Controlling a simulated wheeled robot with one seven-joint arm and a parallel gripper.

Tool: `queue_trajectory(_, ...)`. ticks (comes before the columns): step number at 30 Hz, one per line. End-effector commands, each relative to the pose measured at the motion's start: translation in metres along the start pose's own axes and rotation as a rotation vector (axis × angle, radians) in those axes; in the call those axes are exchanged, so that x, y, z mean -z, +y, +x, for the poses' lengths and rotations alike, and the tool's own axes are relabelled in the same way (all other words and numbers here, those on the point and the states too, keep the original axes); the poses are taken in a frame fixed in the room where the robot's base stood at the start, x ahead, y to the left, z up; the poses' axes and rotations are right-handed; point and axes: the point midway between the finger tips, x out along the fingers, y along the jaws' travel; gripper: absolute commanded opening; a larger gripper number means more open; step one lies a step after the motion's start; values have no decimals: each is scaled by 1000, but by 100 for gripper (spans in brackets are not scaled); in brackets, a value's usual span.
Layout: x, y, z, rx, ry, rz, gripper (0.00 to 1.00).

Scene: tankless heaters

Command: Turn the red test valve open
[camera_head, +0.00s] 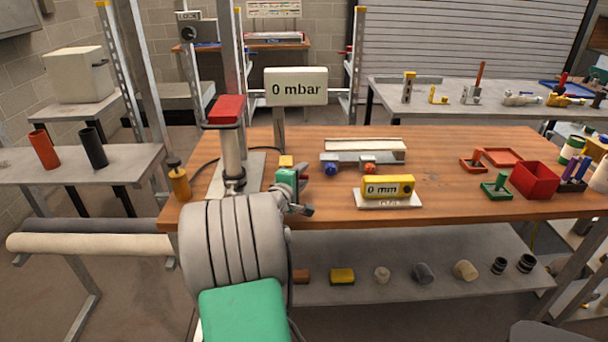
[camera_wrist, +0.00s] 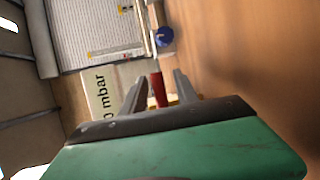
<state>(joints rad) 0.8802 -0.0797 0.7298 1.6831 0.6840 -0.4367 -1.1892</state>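A red handle (camera_wrist: 158,88), which looks like the test valve's, stands between the two grey fingers of my gripper (camera_wrist: 161,76) in the wrist view. A gap shows on each side of it, so the fingers look open and not closed on it. Some yellow (camera_wrist: 172,99) shows at its foot, partly hidden by my gripper. In the head view my gripper (camera_head: 291,181) is at the front left of the wooden bench, and a yellow part (camera_head: 286,161) shows just behind it. The red handle is not clearly seen there. The display (camera_head: 296,87) reads 0 mbar.
A red-topped column (camera_head: 232,150) stands left of my gripper on the wooden bench (camera_head: 460,205). A yellow gauge (camera_head: 388,187) reading 0 mm sits to the right. Behind it is a fixture with blue and red knobs (camera_head: 370,168). A red bin (camera_head: 535,180) stands farther right.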

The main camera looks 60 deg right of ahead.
Motion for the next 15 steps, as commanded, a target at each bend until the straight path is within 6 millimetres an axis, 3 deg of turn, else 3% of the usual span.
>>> queue_trajectory(4, 0, 0, 17, 1, 0, 0, 36)
queue_trajectory(12, 1, 0, 20, 0, 1, 1, 36)
queue_trajectory(15, 1, 0, 20, 1, 2, 2, 28)
